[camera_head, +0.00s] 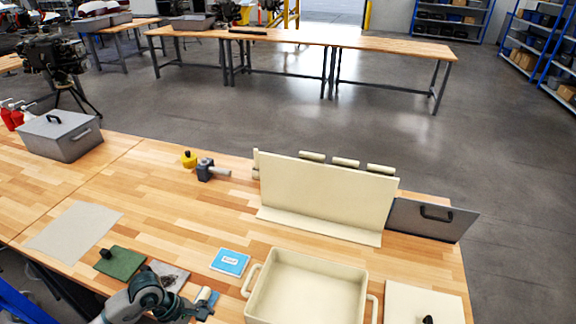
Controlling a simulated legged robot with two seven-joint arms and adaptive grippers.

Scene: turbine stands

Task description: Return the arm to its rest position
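My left arm comes in at the bottom, left of centre, above the front edge of the wooden table. Its gripper (203,311) is at the bottom edge of the view, left of the beige tray (256,286). A small pale and blue cylinder (205,296) shows right beside the fingers. I cannot tell whether the gripper touches it or is open or shut. My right arm and gripper are not in view.
A blue-white card (230,262), a green plate with a black knob (122,263) and a grey plate (172,275) lie near the arm. A beige upright panel (325,195), grey tool (207,170) and grey metal box (62,136) stand farther back. The table's middle is clear.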

